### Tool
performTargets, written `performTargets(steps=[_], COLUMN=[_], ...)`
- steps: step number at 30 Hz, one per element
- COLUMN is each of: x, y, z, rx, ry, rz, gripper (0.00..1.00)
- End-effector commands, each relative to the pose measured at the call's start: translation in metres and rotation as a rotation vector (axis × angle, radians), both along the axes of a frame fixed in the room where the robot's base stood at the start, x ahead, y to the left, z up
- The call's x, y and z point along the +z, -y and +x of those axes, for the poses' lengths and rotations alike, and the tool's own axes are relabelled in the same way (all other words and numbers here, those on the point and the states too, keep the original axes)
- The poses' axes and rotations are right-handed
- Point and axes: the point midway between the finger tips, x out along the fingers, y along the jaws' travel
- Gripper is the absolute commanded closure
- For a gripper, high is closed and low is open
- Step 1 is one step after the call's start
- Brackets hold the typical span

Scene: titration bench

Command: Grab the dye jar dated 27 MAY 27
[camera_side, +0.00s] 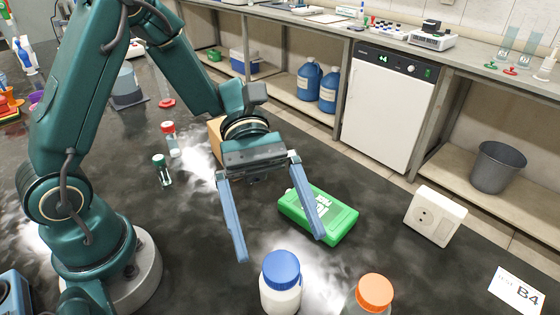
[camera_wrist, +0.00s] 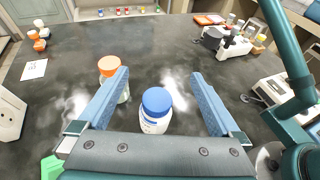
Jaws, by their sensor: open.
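A white jar with a blue lid (camera_side: 281,270) stands upright on the dark bench; it also shows in the wrist view (camera_wrist: 156,103), framed between my fingers. Its label is too small to read a date. A clear jar with an orange lid (camera_side: 374,293) stands to its right, cut off by the frame edge; in the wrist view it (camera_wrist: 109,66) is partly hidden behind the left finger. No date is readable on it. My gripper (camera_side: 281,249) is open and empty, its blue fingers spread wide and pointing towards the blue-lidded jar.
A green box (camera_side: 318,214) lies close by the right finger. A white socket box (camera_side: 435,215) and a B4 card (camera_side: 517,292) are to the right.

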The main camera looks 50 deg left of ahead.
Motion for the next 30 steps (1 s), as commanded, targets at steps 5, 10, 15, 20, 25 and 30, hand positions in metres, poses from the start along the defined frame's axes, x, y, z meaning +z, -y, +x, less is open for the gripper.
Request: performTargets(steps=[5,10,15,20,25,30], x=[-0.055,-0.084,-0.093,-0.099,-0.105,-0.108], y=[0.000,0.000,0.005,0.020,0.036,0.044], z=[-0.001,-0.001,-0.003,-0.010,-0.016,-0.019], rx=[-0.002,-0.003,-0.006,-0.008,-0.007,-0.004], ry=[-0.009,-0.001,0.005,0.002,0.003,0.004], rz=[0.000,0.000,0.000,0.001,0.001,0.002], gripper=[0.00,0.00,0.00,0.00,0.00,0.00])
